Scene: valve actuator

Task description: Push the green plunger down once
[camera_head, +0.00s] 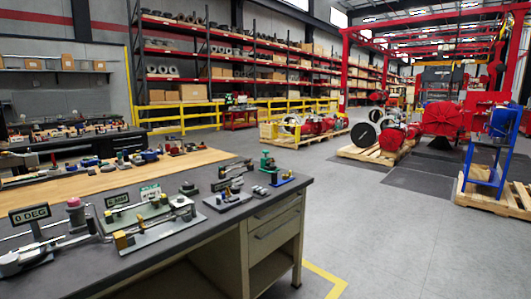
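A small green device (267,161) with an upright, knob-like top stands near the far right corner of the grey-topped workbench (215,222). It is the clearest green upright part in view, but it is too small to tell for sure that it is the plunger or how far down its top sits. A green plate (137,215) lies flat among the fixtures farther left on the bench. Neither of my grippers can be made out in the head view.
A "0 DEG" display (29,214), a pink-topped post (75,212) and several metal fixtures crowd the bench's left and middle. A blue-based part (281,179) sits close to the green device. Open floor (400,235) lies to the right.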

